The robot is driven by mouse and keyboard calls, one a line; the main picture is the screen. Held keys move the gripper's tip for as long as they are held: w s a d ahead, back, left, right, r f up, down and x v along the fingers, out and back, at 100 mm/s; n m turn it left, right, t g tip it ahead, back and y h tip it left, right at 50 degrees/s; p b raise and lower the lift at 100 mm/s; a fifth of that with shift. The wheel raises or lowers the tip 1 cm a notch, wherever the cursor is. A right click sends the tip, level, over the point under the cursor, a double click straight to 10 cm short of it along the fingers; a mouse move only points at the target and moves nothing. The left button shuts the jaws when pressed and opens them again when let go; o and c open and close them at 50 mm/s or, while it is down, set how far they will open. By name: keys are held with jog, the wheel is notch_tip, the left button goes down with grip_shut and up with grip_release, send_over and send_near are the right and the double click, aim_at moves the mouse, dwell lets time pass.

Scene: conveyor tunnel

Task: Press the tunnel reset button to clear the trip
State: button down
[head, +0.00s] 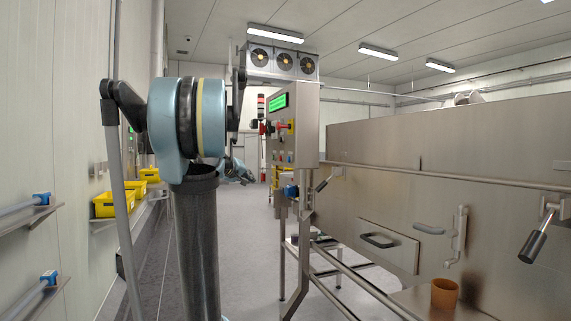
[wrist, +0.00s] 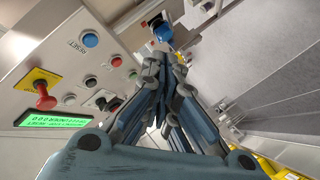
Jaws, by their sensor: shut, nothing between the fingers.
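The control panel (head: 306,135) stands right of my arm in the head view, seen at a steep angle. In the wrist view its face (wrist: 62,68) fills the left side, turned on its side. The blue button (wrist: 90,40) beside the word RESET is in plain view there. My gripper (wrist: 165,62) is shut and empty, its fingers together. It lies to the right of the blue button in that picture, apart from it. In the head view my gripper (head: 245,174) is small, left of the panel and lower than its buttons.
The steel tunnel (head: 400,190) with handles fills the right. Yellow bins (head: 105,205) line the left wall. Open floor (head: 240,240) lies between.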

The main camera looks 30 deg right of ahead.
aim_at(289, 159)
jog(key=w+d+r+n+t+h, duration=0.1)
jog(key=w+d+r+h, duration=0.1)
jog(key=w+d+r, duration=0.5)
jog(key=w+d, duration=0.1)
jog(key=d, duration=0.2)
jog(key=shift+w+r+t, duration=0.2)
jog(key=shift+w+t, duration=0.1)
jog(key=shift+t, duration=0.1)
jog(key=shift+d, duration=0.15)
jog(key=s+d, duration=0.2)
jog(key=d, duration=0.6)
jog(key=shift+d, duration=0.25)
jog(key=shift+s, duration=0.1)
dwell(0.7)
jog(key=shift+s+d+r, duration=0.1)
jog(key=shift+s+d, duration=0.05)
jog(key=shift+d, duration=0.25)
jog(key=shift+s+d, duration=0.1)
jog(key=shift+d, duration=0.45)
dwell(1.0)
jog(key=shift+a, duration=0.1)
jog(key=shift+w+a, duration=0.25)
jog(key=shift+a, duration=0.65)
jog(key=shift+a, duration=0.1)
